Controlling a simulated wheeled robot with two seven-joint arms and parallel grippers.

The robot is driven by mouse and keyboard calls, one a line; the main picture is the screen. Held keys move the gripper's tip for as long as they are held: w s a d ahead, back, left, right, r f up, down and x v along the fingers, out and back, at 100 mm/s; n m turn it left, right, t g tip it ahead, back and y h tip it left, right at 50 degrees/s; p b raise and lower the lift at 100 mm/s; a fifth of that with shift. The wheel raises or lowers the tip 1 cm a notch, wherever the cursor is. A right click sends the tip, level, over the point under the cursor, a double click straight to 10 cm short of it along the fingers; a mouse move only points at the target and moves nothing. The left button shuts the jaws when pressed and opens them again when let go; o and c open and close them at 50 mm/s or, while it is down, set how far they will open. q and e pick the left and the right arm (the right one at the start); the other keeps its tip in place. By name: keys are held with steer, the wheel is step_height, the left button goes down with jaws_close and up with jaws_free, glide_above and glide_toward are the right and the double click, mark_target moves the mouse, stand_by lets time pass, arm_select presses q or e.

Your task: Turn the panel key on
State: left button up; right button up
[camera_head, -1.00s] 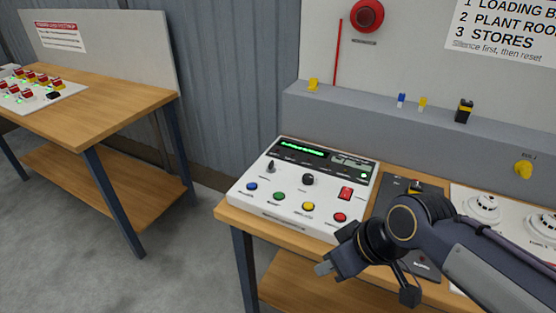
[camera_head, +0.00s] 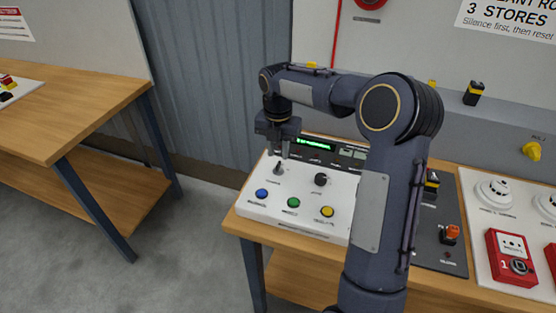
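The white control panel (camera_head: 268,206) lies on the right-hand bench, with a lit green display along its back. The small dark panel key (camera_head: 279,168) stands upright at the panel's left, beside a round black knob (camera_head: 320,180). My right gripper (camera_head: 278,153) points down just above and behind the key in the picture. Its two fingers look apart, with nothing seen between them. I cannot tell whether they touch the key. My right forearm hides the panel's right part. My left gripper is out of view.
Blue, green and yellow buttons (camera_head: 293,202) line the panel's front. A dark board with an orange switch (camera_head: 450,234) and a red call point (camera_head: 511,257) lie to the right. A grey ledge (camera_head: 500,140) runs behind. Another wooden bench (camera_head: 70,100) stands left.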

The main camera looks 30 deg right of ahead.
mark_target(278, 167)
steer(key=shift+f, duration=2.25)
steer(key=shift+c, duration=0.5)
jaws_close()
